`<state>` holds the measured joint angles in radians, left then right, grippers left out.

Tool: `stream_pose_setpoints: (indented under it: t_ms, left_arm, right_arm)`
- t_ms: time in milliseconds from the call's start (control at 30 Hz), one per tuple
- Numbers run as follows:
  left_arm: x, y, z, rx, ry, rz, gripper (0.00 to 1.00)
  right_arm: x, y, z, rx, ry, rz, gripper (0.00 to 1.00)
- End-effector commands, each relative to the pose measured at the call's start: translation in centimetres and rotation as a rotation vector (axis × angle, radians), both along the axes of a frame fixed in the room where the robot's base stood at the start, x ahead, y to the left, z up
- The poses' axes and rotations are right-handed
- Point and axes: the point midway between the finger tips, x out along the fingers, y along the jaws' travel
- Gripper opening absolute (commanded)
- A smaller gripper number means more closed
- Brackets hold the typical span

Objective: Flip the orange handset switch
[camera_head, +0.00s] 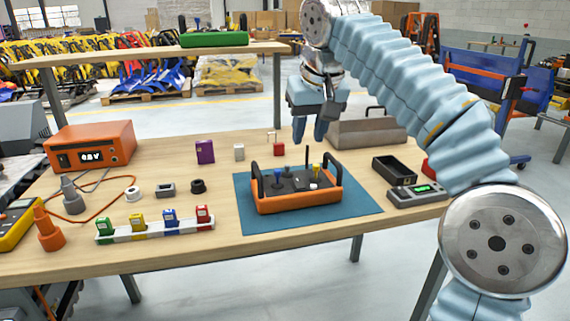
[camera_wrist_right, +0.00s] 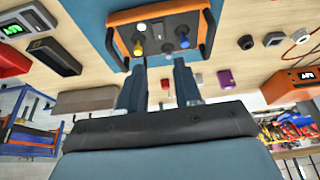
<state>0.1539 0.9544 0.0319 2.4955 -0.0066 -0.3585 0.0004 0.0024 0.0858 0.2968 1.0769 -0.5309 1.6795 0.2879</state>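The orange handset (camera_head: 297,203) lies on a blue mat (camera_head: 352,208) on the wooden table. It has black side handles and a dark top with a blue knob, a yellow knob and small white parts. In the right wrist view the handset (camera_wrist_right: 185,10) is at the top, with the yellow and blue knobs facing the camera. I cannot tell which part is the switch. My right gripper (camera_head: 310,136) hangs above and behind the handset, apart from it. In the right wrist view its two fingers (camera_wrist_right: 159,68) are spread with nothing between them. My left gripper is out of view.
A strip of coloured blocks (camera_head: 155,232), an orange display box (camera_head: 92,147) and small parts lie left of the mat. A black tray (camera_head: 393,169), a meter (camera_head: 416,194) and a grey metal box (camera_head: 368,133) stand right and behind. A green handset (camera_head: 213,40) is on the rear shelf.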

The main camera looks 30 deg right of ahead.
Motion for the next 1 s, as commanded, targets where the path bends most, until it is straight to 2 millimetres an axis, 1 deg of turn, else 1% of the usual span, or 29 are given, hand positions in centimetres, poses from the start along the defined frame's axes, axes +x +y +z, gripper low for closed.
stream_pose_setpoints:
  t_ms: [67, 167, 267, 300, 500, 600, 700, 833, 1000]
  left_arm:
    - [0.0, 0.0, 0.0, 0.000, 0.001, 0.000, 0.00]
    - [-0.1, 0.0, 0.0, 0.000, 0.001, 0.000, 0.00]
    - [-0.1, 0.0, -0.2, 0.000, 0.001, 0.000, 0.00]
    - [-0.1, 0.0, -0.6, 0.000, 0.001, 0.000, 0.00]
    - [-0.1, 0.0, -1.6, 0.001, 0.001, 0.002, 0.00]
    - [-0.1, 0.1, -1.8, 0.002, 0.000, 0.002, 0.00]
    - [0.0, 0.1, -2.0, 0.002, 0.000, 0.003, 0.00]
    - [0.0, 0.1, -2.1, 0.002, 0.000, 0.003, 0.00]
    - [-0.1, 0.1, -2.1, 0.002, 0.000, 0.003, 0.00]
  right_arm:
    - [-0.3, -0.2, 0.1, -0.001, -0.002, -0.007, 0.34]
    - [0.1, -0.3, -0.8, -0.001, 0.000, -0.007, 0.34]
    - [0.8, -0.5, -2.7, -0.001, 0.002, -0.007, 0.34]
    - [1.1, -0.5, -3.8, -0.001, 0.002, -0.006, 0.34]
    - [2.9, -0.9, -8.1, 0.000, 0.002, -0.006, 0.34]
    - [3.6, -1.0, -9.9, 0.000, 0.001, -0.005, 0.34]
    - [4.2, -1.1, -11.2, 0.000, 0.000, -0.005, 0.34]
    - [4.7, -1.2, -12.2, 0.000, -0.001, -0.004, 0.34]
    - [4.8, -1.2, -12.5, 0.001, -0.001, -0.005, 0.34]
